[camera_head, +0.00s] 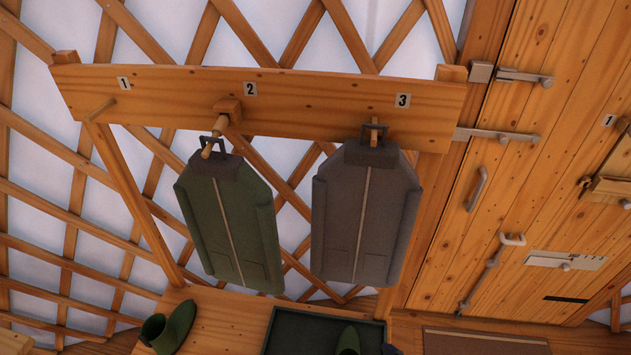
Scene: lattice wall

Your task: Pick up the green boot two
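A green boot (176,328) is at the bottom left of the head view, on a wooden surface left of a dark tray (290,316). A round dark opening shows at its left side, and I cannot tell whether this is one boot or two close together. Another green rounded piece (348,337), likely a boot, shows in the tray and is cut off by the bottom edge. No number shows on either, so I cannot tell which is boot two. Neither of my grippers is in view.
A green jacket (232,225) hangs at peg 2 and a grey jacket (364,215) at peg 3 of a wooden rail (310,100). Peg 1 (101,110) is bare. A wooden door (535,160) with latches is at the right, a lattice wall behind.

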